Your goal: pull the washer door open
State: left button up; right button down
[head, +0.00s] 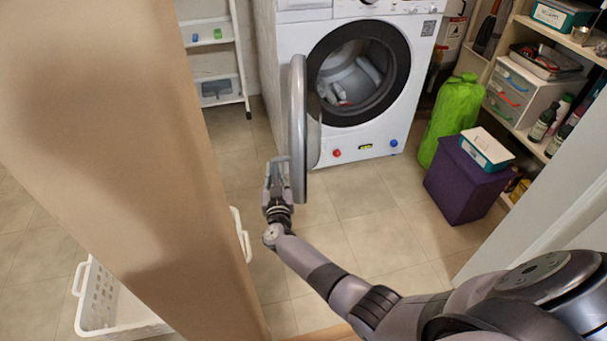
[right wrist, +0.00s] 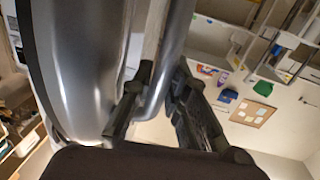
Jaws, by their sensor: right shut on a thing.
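The white washer (head: 425,55) stands at the back with its round opening showing, and some light-coloured items are in its drum. Its grey door (head: 298,110) is swung out to the left, well away from the opening, and shows nearly edge-on. My right gripper (head: 277,170) is at the door's lower outer edge. In the right wrist view, the door (right wrist: 75,60) fills the left side, and the fingers (right wrist: 158,92) are closed around a grey bar-like handle (right wrist: 172,50) beside it. My left gripper is not in view.
A tan panel (head: 130,150) fills the left front, with a white basket (head: 100,300) behind it. A green bag (head: 453,110) and purple box (head: 462,180) stand right of the washer, near loaded shelves (head: 530,140). Tiled floor before the washer is clear.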

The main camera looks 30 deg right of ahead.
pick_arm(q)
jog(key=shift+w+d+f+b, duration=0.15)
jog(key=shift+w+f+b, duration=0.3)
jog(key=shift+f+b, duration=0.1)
pick_arm(e)
jog(key=w+a, duration=0.1)
jog(key=a, duration=0.1)
jog(key=w+a, duration=0.2)
jog(key=shift+a+f, duration=0.1)
jog(key=c, duration=1.6)
grip_release()
jog(key=shift+o, duration=0.2)
